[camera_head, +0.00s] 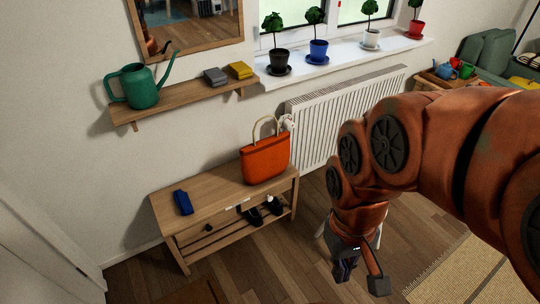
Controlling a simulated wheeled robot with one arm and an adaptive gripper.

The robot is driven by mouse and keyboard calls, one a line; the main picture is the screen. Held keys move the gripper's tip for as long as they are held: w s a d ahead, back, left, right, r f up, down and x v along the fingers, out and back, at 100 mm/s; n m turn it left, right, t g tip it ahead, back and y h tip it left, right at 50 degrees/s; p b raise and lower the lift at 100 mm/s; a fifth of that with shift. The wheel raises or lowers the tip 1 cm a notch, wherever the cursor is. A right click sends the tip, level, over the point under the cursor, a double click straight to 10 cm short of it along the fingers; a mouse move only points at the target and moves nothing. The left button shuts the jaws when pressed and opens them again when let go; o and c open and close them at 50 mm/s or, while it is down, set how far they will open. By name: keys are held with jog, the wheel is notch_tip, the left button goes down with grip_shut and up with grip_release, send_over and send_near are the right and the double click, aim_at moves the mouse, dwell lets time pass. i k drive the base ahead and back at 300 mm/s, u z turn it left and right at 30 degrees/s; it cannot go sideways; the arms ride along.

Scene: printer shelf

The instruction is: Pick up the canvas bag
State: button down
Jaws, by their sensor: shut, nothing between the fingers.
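The canvas bag, an orange tote (265,160) with pale loop handles, stands upright on the right end of the wooden bench (222,190). My gripper (347,270) hangs low over the wood floor, to the right of the bench and below the bag in the picture. It is shut, empty and well apart from the bag. My arm comes in from the right and partly hides the gripper's upper part.
A folded blue cloth (182,202) lies on the bench's left end, and dark shoes (263,214) sit on its lower rack. A wall shelf (185,100) holds a green watering can (139,86). A white radiator (340,115) is behind the bag. A woven rug (465,275) lies at right.

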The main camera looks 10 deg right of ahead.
aim_at(262, 160)
jog(key=z, duration=0.3)
jog(key=i, duration=0.65)
jog(key=u, duration=2.55)
